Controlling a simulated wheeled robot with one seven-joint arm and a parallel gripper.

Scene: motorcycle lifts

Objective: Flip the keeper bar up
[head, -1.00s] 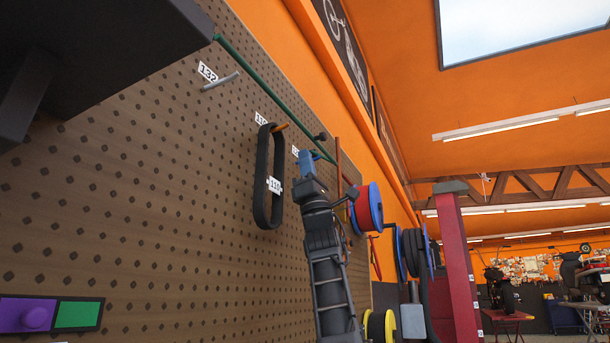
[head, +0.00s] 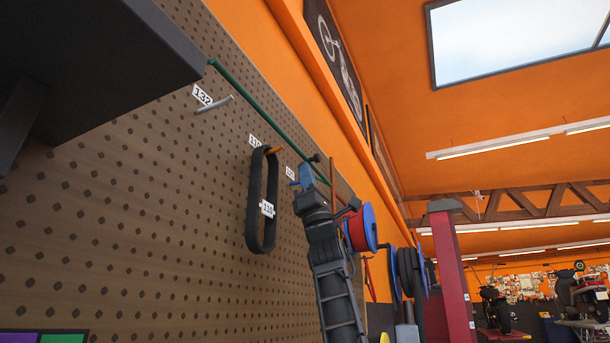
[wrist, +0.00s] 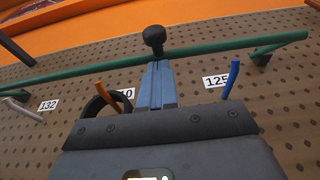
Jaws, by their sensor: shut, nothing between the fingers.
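The keeper bar (head: 262,113) is a long green rod running across the pegboard in front of the pegs, with a black knob (head: 316,158) on it. In the wrist view the green bar (wrist: 220,47) crosses near the top, and its black knob (wrist: 154,38) stands above my fingers. My gripper (head: 306,170) has blue fingers and is shut and empty. In the wrist view its fingertips (wrist: 156,64) point up at the bar just below the knob. They look very close to it; I cannot tell whether they touch.
A black belt (head: 253,215) tagged 110 hangs on an orange peg (wrist: 103,92), left of my gripper. A blue peg (wrist: 232,78) by label 125 is close on the right. A grey peg (head: 216,104) is at label 132. Cable reels (head: 367,226) hang further right.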

